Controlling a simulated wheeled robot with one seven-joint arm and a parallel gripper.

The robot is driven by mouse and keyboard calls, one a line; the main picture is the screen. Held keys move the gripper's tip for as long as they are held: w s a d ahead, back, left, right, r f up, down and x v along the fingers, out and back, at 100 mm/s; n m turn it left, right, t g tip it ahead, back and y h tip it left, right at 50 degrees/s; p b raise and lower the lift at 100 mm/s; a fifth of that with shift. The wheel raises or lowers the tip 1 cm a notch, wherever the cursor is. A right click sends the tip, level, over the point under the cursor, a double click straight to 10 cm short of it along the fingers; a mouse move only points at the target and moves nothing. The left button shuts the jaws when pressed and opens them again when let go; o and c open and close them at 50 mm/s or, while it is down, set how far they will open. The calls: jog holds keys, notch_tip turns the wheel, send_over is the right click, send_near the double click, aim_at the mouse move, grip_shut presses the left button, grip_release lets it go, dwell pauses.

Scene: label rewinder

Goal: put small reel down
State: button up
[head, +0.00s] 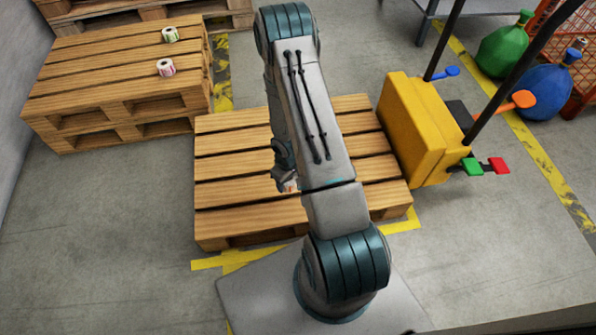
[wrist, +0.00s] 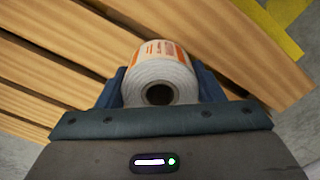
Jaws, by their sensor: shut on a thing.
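My gripper (wrist: 160,92) is shut on the small reel (wrist: 158,70), a white roll with orange print on its label and a dark core hole facing the wrist camera. In the wrist view the reel sits between the two blue fingers, over the wooden slats of a pallet. In the head view my arm hides most of the gripper, and only a small part of the reel (head: 289,186) shows beside it, above the middle pallet (head: 235,168). I cannot tell whether the reel touches the slats.
Two other small reels, one with green marks (head: 170,34) and one with pink marks (head: 166,67), stand on the stacked pallets (head: 75,75) at the back left. A yellow machine (head: 415,125) with coloured levers stands right of the middle pallet. The pallet's left slats are bare.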

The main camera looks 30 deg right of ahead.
jog(key=w+d+f, duration=0.1)
jog(key=d, duration=0.1)
jog(key=w+d+f+b, duration=0.1)
jog(key=w+d+f, duration=0.1)
jog(key=w+d+f+b, duration=0.1)
jog(key=d, duration=0.1)
jog(key=shift+w+d+f, duration=0.2)
jog(key=shift+w+f, duration=0.05)
jog(key=shift+f, duration=0.15)
jog(key=shift+f+b, duration=1.1)
jog(key=shift+f, duration=0.8)
jog(key=shift+f, duration=0.15)
jog(key=o, duration=1.1)
jog(key=shift+c, duration=0.2)
